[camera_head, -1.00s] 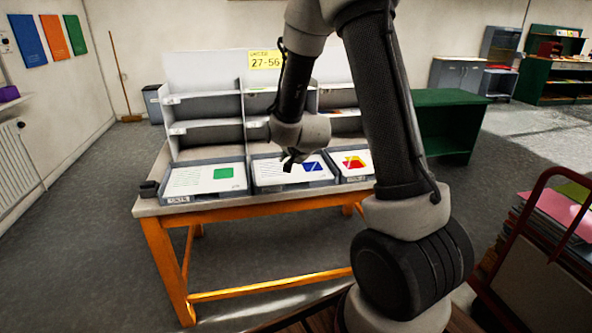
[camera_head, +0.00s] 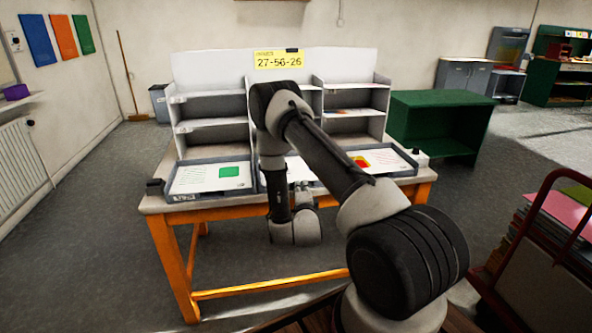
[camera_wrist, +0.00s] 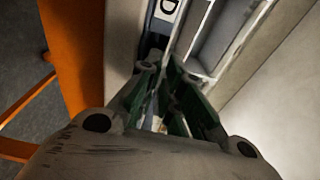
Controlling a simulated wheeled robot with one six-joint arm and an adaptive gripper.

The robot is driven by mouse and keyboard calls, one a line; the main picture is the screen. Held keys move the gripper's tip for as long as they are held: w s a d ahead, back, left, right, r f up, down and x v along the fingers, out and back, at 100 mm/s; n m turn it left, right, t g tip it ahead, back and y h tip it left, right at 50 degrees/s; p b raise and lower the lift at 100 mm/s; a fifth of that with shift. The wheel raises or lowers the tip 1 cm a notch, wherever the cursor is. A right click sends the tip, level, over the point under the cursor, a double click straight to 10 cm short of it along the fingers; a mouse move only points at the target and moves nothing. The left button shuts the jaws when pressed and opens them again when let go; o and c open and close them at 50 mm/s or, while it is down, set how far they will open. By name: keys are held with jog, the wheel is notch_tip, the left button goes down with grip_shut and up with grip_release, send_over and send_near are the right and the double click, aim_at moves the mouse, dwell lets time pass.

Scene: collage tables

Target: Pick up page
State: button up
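Three pages lie in shallow grey trays along the table's front. The left page (camera_head: 205,178) is white with a green square. The middle page (camera_head: 299,170) is mostly hidden behind my arm; only a white part shows. The right page (camera_head: 388,161) has a red and yellow shape. In the head view my gripper is mostly hidden by my wrist, at the middle tray. In the wrist view my gripper (camera_wrist: 162,72) has green-padded fingers with a narrow gap between the tips. Pale surfaces show through the gap; no page is clearly held.
The table (camera_head: 150,204) has orange legs and a grey shelf rack (camera_head: 213,107) behind the trays. A yellow sign (camera_head: 279,60) reads 27-56-26. A green cabinet (camera_head: 440,105) stands right. A red-framed cart (camera_head: 535,215) with sheets is at the near right.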

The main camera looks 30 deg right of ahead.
aim_at(300, 180)
jog(key=x, duration=0.4)
jog(key=shift+w, duration=0.45)
grip_shut()
